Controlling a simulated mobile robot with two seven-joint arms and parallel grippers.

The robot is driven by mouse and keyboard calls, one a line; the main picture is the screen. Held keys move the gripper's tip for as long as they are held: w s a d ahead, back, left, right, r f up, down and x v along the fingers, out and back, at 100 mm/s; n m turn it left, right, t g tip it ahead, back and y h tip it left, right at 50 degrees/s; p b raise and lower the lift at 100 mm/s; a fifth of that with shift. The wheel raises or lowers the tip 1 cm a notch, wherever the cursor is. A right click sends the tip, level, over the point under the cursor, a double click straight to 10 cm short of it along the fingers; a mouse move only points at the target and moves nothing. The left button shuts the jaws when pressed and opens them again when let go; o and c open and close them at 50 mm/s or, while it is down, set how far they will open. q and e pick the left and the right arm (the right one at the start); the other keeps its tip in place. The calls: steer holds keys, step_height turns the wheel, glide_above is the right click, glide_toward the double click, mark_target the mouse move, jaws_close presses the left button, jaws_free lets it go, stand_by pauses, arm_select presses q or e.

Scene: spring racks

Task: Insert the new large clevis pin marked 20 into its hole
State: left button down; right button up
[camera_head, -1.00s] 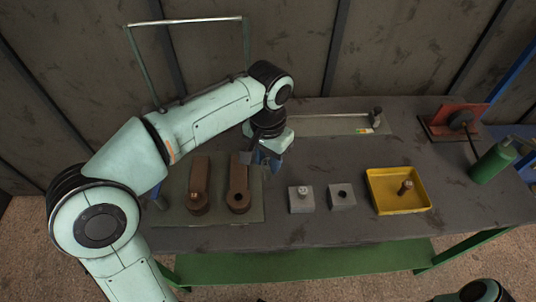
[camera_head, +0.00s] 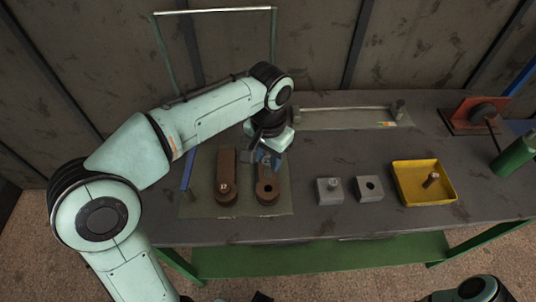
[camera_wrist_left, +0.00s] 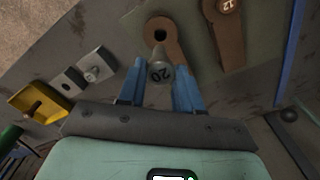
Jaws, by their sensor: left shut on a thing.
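The large clevis pin marked 20 (camera_wrist_left: 159,70) is gripped between the blue fingers of my left gripper (camera_wrist_left: 160,88), its numbered head facing the wrist camera. In the head view my left gripper (camera_head: 273,162) is over the far part of the right brown link (camera_head: 267,187), which has an open round hole at its near end. The link also shows in the wrist view (camera_wrist_left: 178,40), its hole just beyond the pin. My right gripper is out of view.
The left brown link (camera_head: 226,170) holds a numbered pin. Both links lie on a grey-green mat (camera_head: 200,205). To the right are two grey blocks (camera_head: 329,198), one with a pin and one with an open hole, and a yellow tray (camera_head: 404,196) holding a pin.

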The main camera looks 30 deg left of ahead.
mark_target(268, 170)
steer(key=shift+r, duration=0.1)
arm_select(q)
steer(key=shift+f+b, duration=1.75)
steer(key=shift+f, duration=1.15)
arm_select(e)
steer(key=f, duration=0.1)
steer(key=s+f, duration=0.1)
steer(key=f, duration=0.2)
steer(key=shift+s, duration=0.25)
arm_select(q)
steer(key=shift+p, duration=0.5)
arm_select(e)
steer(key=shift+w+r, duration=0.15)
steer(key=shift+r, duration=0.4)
arm_select(q)
steer(key=shift+f+b, duration=1.85)
steer(key=shift+f, duration=0.85)
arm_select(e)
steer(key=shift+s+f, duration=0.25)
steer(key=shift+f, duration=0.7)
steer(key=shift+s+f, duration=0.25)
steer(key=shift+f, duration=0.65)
arm_select(q)
steer(key=c, duration=0.7)
jaws_free()
